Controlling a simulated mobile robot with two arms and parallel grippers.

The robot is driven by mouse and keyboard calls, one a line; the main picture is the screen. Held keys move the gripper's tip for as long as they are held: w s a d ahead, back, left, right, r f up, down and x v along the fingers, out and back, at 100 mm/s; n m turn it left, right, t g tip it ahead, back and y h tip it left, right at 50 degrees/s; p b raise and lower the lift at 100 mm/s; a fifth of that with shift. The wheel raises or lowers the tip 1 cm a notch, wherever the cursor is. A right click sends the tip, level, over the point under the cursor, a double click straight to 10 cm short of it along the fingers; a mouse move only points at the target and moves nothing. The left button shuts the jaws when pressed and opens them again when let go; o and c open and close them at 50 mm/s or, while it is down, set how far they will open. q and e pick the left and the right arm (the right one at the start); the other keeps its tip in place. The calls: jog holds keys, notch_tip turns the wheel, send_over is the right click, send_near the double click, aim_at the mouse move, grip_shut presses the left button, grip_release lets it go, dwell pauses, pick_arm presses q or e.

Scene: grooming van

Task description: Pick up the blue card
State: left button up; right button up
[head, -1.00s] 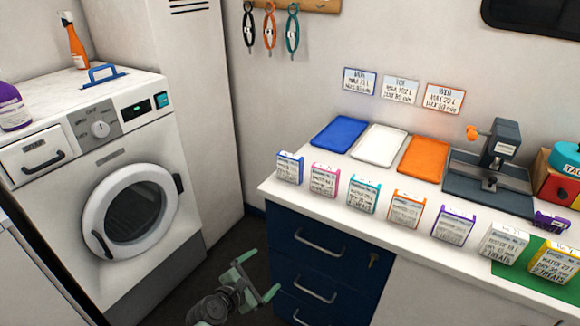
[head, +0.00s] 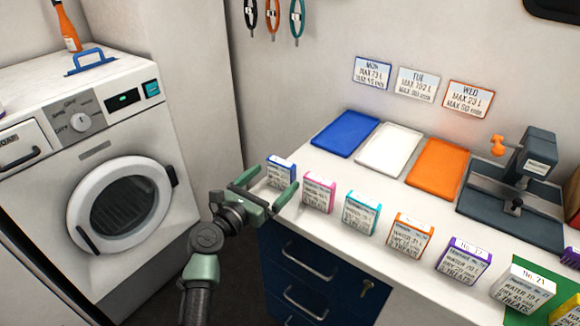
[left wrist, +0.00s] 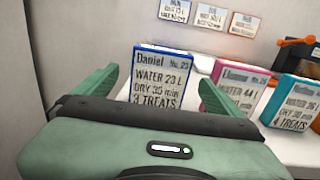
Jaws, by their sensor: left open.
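The blue card (head: 281,172) stands upright at the left end of the counter, first in a row of cards. In the left wrist view the blue card (left wrist: 161,77) reads "Daniel No. 25" and stands between the open fingers, ahead of the palm. My left gripper (head: 266,192) is open and empty, with one finger on each side of the card in the head view. I cannot tell whether either finger touches it. The left gripper (left wrist: 160,88) also fills the lower part of the left wrist view. My right gripper is not in view.
A pink card (head: 318,192) stands close to the right, then a teal card (head: 361,212) and several more. Behind lie a blue tray (head: 345,133), a white tray (head: 389,150) and an orange tray (head: 437,167). A washing machine (head: 75,160) stands at the left.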

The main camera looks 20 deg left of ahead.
aim_at(279, 174)
pick_arm(q)
jog(key=x, duration=0.3)
jog(key=shift+w+d, duration=0.15)
jog(key=shift+w, duration=0.1)
jog(key=x, duration=0.3)
jog(key=shift+w+f, duration=0.15)
jog(key=shift+w, duration=0.15)
jog(key=shift+w+d, duration=0.1)
jog(key=c, duration=1.4)
jog(key=shift+c, duration=0.3)
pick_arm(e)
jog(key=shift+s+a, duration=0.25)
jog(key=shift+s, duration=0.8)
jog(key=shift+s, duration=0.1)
